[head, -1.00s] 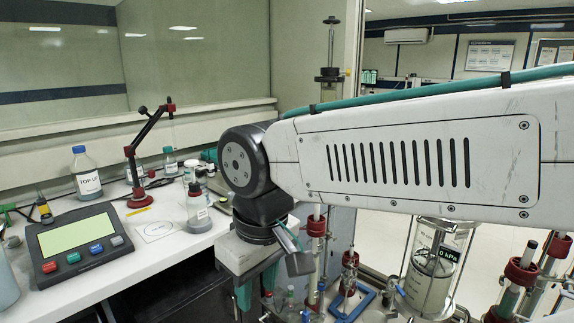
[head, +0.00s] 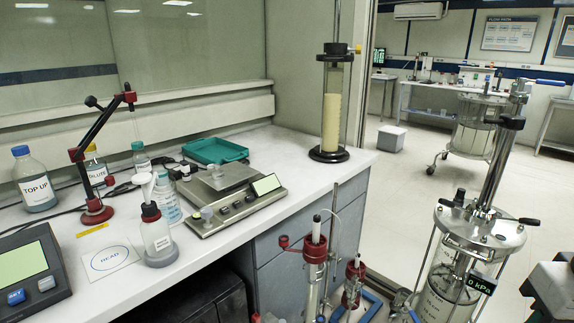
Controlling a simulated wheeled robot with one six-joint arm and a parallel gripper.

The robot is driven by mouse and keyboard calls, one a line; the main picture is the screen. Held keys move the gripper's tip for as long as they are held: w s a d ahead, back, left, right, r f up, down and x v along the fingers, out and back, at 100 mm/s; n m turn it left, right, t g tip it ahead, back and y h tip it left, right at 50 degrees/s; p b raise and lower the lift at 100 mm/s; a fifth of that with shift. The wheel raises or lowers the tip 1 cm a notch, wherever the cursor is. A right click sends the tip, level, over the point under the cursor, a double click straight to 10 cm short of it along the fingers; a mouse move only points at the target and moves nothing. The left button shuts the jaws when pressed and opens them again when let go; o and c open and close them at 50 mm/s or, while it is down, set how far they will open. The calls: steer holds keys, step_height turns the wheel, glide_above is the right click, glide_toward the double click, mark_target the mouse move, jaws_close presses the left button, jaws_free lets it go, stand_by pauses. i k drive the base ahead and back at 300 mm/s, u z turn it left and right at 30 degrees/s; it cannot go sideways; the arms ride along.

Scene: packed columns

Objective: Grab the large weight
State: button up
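No object can be surely told as the large weight. Small dark and pale pieces (head: 186,171) sit behind the balance's left side, too small to make out. My gripper's fingers are not visible. A grey and black part (head: 553,290) is cut off at the lower right edge, and I cannot tell whether it is mine.
A squeeze bottle (head: 157,235), a red-based stand (head: 97,210) and a TOP UP bottle (head: 36,185) crowd the bench's left. A green tray (head: 215,151) and a tall column (head: 331,110) stand behind. Packed columns (head: 315,255) and a glass vessel (head: 455,280) are in front.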

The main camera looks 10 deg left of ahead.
mark_target(218, 174)
steer(key=z, duration=0.1)
steer(key=k, duration=0.75)
steer(key=u, duration=1)
steer(key=i, duration=1)
steer(key=u, duration=0.2)
steer(key=k, duration=0.35)
steer(key=z, duration=0.6)
steer(key=i, duration=1.25)
steer(key=u, duration=0.55)
